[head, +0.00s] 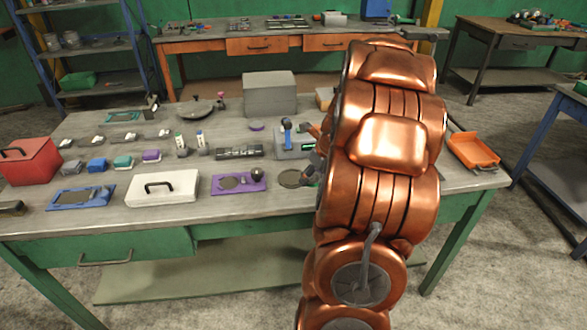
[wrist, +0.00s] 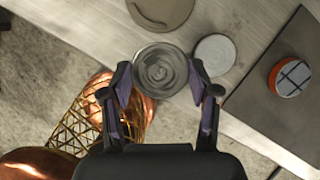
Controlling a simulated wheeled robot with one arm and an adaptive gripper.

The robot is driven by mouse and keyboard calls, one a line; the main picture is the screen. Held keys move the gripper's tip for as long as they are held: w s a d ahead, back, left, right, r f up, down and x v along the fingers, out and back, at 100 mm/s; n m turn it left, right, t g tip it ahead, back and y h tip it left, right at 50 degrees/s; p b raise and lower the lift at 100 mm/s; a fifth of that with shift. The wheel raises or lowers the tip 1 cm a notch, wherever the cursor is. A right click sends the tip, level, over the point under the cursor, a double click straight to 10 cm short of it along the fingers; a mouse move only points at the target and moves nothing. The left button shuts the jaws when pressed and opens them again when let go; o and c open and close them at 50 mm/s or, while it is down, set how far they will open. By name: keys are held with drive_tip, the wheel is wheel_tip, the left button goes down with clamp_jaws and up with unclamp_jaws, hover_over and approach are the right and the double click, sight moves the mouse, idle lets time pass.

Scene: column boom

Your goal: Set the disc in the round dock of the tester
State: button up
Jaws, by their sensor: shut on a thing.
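In the wrist view my gripper (wrist: 161,82) is shut on a grey disc (wrist: 160,70) with ring-shaped markings, held between its two fingertips near the table's front edge. In the head view my copper arm hides most of the gripper and the disc. I cannot tell for sure which thing is the tester. A purple plate (head: 256,187) with a round grey area and a dark knob lies near the front edge. A grey unit with a blue lever (head: 288,133) stands behind, partly hidden by my arm.
In the wrist view a round tan plate (wrist: 160,8), a pale round piece (wrist: 215,55) and a dark panel (wrist: 262,112) bearing an orange-rimmed round piece (wrist: 290,77) are close by. A white case (head: 163,190), red box (head: 30,160) and orange tray (head: 473,151) are on the table.

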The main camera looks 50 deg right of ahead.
drive_tip(key=p, duration=0.2)
hover_over(291, 177)
drive_tip(key=s, duration=0.1)
drive_tip(key=shift+f, duration=0.45)
drive_tip(key=shift+s+f+p, duration=0.1)
drive_tip(key=shift+f+p, duration=0.55)
drive_tip(key=shift+f, duration=1.05)
drive_tip(key=shift+f, duration=0.15)
drive_tip(key=o, duration=1.6)
drive_tip(key=shift+o, duration=0.2)
